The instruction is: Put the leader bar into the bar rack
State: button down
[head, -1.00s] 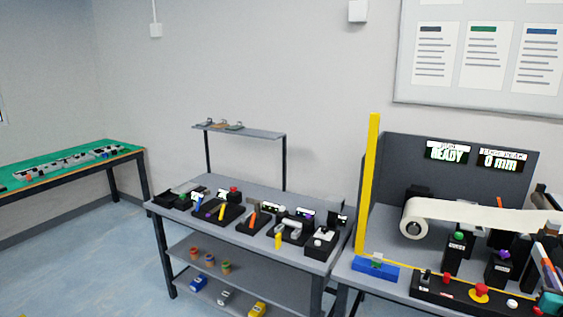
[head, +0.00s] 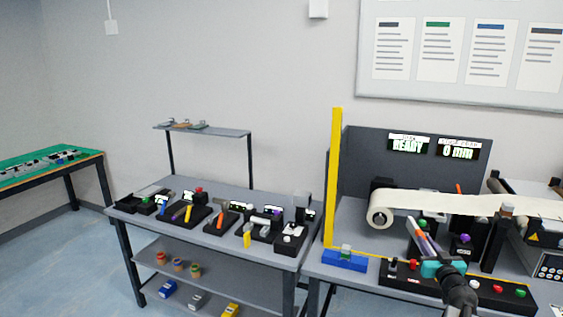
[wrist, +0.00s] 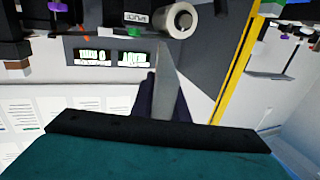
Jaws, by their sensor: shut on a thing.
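My gripper (head: 417,232), with a teal body and dark purple fingers, is in front of the paper conveyor at the right in the head view. It is shut on a slim, pale grey bar, which looks like the leader bar (wrist: 166,72). In the wrist view the bar stands out from between the fingers (wrist: 162,95); its gripped end is hidden. I cannot tell for sure which thing is the bar rack.
A yellow post (head: 335,180) stands at the bench's left edge. A white paper roll (head: 380,218) and a black control box (head: 488,290) with coloured buttons are close to my gripper. A grey table (head: 200,235) at the left holds several small black stations.

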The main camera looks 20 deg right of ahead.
jog(key=w+a+f+n+y, duration=0.2)
jog(key=w+a+y, duration=0.15)
jog(key=a, duration=0.65)
jog(key=w+a+f+n+y+b, duration=0.1)
jog(key=w+a+f+n+y, duration=0.2)
jog(key=a, duration=0.7)
jog(key=w+a+f+n+y, duration=0.15)
jog(key=w+a+y, duration=0.3)
jog(key=a, duration=0.55)
jog(key=s+a+n+g+y, duration=0.2)
jog(key=a+y, duration=0.1)
jog(key=a, duration=0.4)
jog(key=s+a+n+g+y, duration=0.2)
jog(key=s+a+n+y, duration=0.1)
jog(key=a, duration=0.4)
jog(key=s+a+n+g+y+b, duration=0.1)
jog(key=s+a+n+g+y, duration=0.1)
jog(key=a, duration=0.6)
jog(key=shift+s+n+g+y, duration=0.3)
jog(key=shift+n+y, duration=0.35)
jog(key=shift+y, duration=0.15)
jog(key=shift+a, duration=0.35)
